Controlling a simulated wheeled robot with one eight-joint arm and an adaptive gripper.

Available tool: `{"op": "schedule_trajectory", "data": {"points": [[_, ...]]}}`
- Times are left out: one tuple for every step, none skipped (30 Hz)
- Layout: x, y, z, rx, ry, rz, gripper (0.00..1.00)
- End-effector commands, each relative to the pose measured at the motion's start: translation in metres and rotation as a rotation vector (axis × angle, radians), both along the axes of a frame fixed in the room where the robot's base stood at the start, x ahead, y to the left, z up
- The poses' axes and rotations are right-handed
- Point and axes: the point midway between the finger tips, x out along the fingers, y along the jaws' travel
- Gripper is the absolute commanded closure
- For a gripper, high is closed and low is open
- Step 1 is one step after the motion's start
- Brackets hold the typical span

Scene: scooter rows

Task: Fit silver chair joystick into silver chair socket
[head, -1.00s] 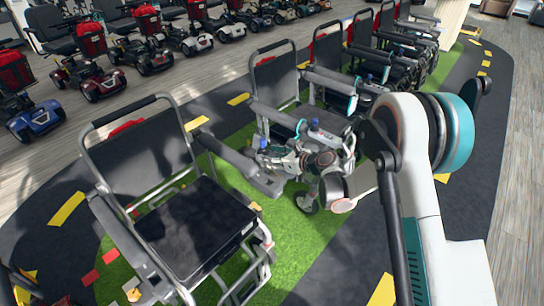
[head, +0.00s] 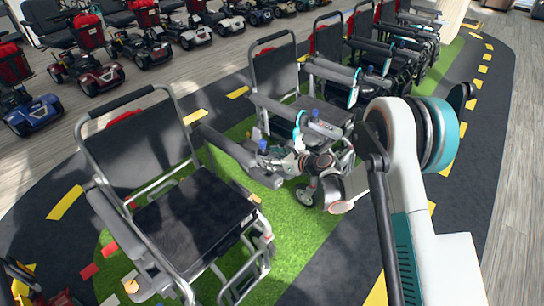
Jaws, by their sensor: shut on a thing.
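The silver chair (head: 190,222), with a silver tube frame and black seat, stands at front left in the head view. Its right armrest (head: 240,158) reaches toward my gripper (head: 272,160). My gripper is shut on a small joystick with a blue top (head: 263,146), held upright beside and just above the armrest's front end. I cannot tell whether they touch. The socket is not clearly visible; the armrest or my gripper may hide it.
A second chair (head: 276,75) stands close behind my gripper, with its own blue-topped joystick (head: 315,113). More chairs line the back right. Scooters (head: 87,69) stand at upper left. Green turf (head: 300,225) is clear in front.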

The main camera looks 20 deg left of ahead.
Motion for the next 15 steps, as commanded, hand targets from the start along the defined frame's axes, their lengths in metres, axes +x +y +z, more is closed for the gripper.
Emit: {"op": "schedule_trajectory", "data": {"points": [[0.0,0.0001,-0.0006,0.001,0.0,0.0,0.99],[0.0,0.0,-0.0007,0.001,0.0,0.0,0.99],[0.0,0.0001,-0.0008,0.001,0.0,0.0,0.99],[0.0,0.0,-0.0008,0.001,0.0,0.0,0.99],[0.0,0.0,-0.0008,0.001,0.0,0.0,0.99],[0.0,0.0,-0.0007,0.001,0.0,0.0,0.99],[0.0,0.0,-0.0007,0.001,0.0,0.0,0.99],[0.0,0.0,-0.0005,0.001,0.0,0.0,0.99],[0.0,0.0,-0.0005,0.001,0.0,0.0,0.99],[0.0,0.0,-0.0005,0.001,0.0,0.0,0.99],[0.0001,-0.0001,-0.0004,0.001,0.0,0.0,0.99],[0.0003,-0.0007,0.0,0.001,0.0,-0.001,0.99],[0.0005,-0.0014,0.0005,0.001,0.0,-0.004,0.99],[0.001,-0.0026,0.0013,0.001,0.0,-0.006,0.99],[0.0017,-0.0048,0.0029,0.0,0.0,-0.01,0.99]]}}
